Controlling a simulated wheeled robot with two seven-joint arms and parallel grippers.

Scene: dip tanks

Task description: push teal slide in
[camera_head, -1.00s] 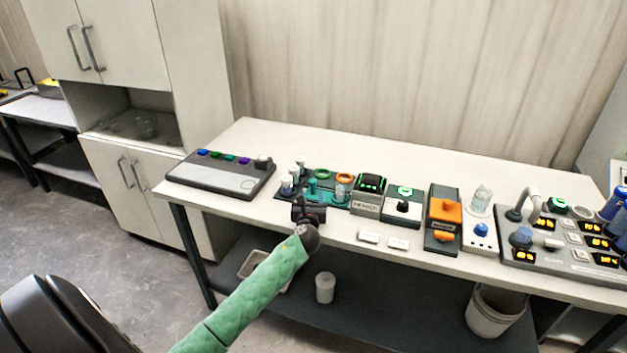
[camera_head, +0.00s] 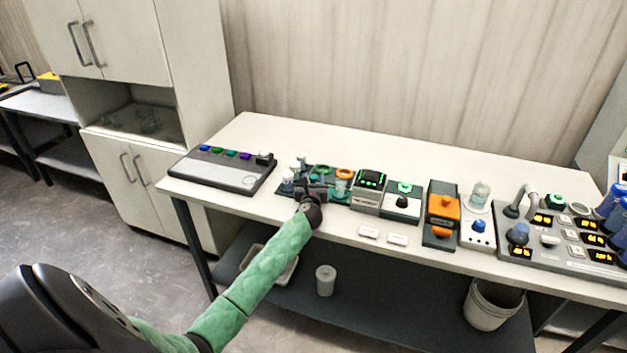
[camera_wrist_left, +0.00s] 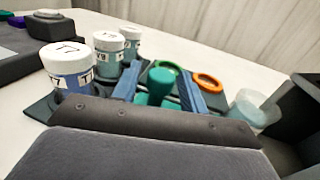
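The teal slide, with its upright teal knob (camera_wrist_left: 159,84), sits on a dark station (camera_head: 285,192) on the bench. In the left wrist view the knob stands between my left gripper's (camera_wrist_left: 160,68) two blue fingers, with a visible gap on its left side. The fingers are apart. In the head view my left gripper (camera_head: 314,187) is over the station's front edge and hides most of the slide. A green ring (camera_wrist_left: 166,68) and an orange ring (camera_wrist_left: 207,82) lie behind the knob. My right gripper is not in view.
Several white-capped jars (camera_wrist_left: 68,62) stand left of the gripper, and a clear glass (camera_wrist_left: 250,108) stands close on its right. A button panel (camera_head: 222,172) is to the left. A display box (camera_head: 369,190) and further devices line the bench to the right.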

